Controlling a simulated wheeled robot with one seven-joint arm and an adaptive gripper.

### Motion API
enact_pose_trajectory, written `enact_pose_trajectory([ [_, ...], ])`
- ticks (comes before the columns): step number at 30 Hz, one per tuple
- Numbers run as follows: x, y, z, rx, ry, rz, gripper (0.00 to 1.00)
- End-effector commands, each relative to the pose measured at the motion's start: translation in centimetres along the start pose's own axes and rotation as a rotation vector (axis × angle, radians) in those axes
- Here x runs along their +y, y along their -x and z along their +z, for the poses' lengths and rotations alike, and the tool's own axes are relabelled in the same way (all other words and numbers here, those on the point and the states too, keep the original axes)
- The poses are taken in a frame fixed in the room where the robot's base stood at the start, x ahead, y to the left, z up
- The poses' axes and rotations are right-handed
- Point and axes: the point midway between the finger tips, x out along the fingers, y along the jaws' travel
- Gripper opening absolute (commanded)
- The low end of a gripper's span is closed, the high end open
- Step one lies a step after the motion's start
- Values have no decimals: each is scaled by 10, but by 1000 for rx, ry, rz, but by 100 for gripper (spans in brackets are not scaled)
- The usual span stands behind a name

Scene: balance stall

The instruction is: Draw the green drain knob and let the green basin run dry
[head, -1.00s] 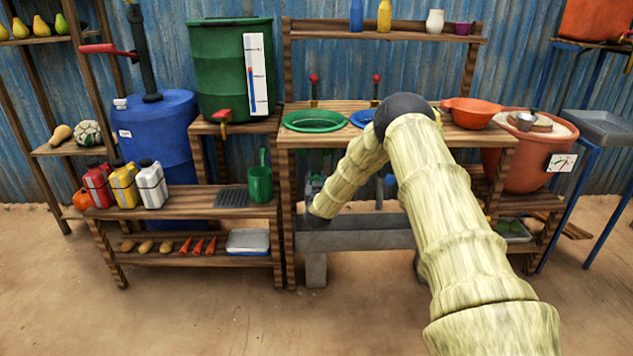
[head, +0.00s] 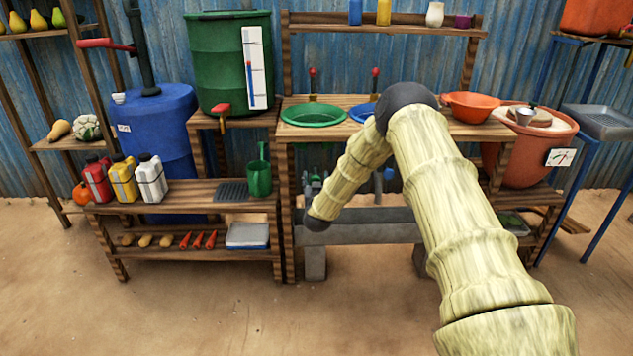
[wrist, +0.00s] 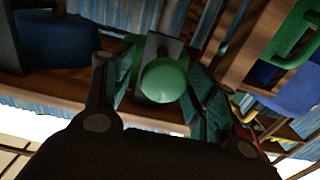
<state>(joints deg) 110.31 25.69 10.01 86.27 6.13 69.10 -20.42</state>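The green drain knob (wrist: 164,80) is round and sits in the middle of the wrist view, in front of a grey plate. My gripper (wrist: 168,88) has its two fingers on either side of the knob; it looks open, and I see no clear contact. In the head view my forearm reaches down under the wooden counter, where my gripper is small and partly hidden. The green basin (head: 313,115) is set in the counter top above. Its water level cannot be made out.
A blue basin (head: 362,112) is beside the green one, partly behind my arm. A grey trough (head: 355,232) runs below the counter. A low shelf (head: 190,203) with canisters and a green jug (head: 259,178) stands close on the left. The floor in front is clear.

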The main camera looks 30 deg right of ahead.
Motion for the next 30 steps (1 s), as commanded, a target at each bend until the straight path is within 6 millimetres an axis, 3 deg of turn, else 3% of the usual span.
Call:
enact_pose_trajectory([
  [8,-1,1,0,-1,0,-1,59],
  [13,-1,12,1,-3,0,-2,59],
  [30,0,105,1,-3,0,-2,59],
])
